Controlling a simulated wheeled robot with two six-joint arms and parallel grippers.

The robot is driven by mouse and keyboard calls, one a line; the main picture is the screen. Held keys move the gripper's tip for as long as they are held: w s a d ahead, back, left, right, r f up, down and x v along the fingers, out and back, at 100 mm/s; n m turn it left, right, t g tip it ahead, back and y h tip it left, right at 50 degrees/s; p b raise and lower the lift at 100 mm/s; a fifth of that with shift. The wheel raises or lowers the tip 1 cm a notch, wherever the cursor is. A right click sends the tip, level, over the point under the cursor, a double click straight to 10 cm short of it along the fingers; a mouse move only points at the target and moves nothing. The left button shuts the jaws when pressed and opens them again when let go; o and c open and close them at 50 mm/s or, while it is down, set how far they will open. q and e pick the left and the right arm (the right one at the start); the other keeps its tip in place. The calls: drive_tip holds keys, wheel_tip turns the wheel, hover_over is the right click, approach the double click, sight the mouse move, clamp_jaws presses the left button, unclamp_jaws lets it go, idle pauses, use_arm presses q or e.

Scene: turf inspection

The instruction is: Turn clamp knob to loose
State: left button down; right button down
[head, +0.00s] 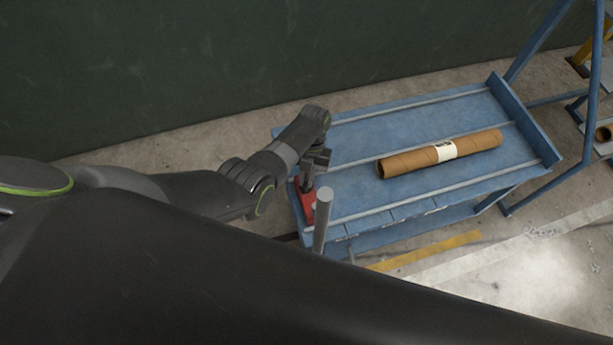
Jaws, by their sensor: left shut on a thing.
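A red clamp part (309,208) sits at the left end of a blue bench (440,115). My left gripper (307,184) points down onto it from above, at the bench's left edge. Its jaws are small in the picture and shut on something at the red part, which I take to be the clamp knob. The knob itself is hidden by the gripper, so its setting cannot be read. My right gripper is not in view.
A brown cardboard tube (480,143) with a pale label lies on the bench. A grey upright post (323,220) stands close in front of the red part. A blue frame (540,45) rises at the right. A dark green wall (240,60) is behind.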

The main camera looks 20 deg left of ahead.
use_arm(q)
drive_tip(key=c, duration=1.5)
unclamp_jaws()
drive_tip(key=shift+r, duration=0.1)
drive_tip(key=shift+p+v, duration=0.9)
drive_tip(key=shift+v, duration=7.75)
drive_tip(key=shift+s, duration=0.1)
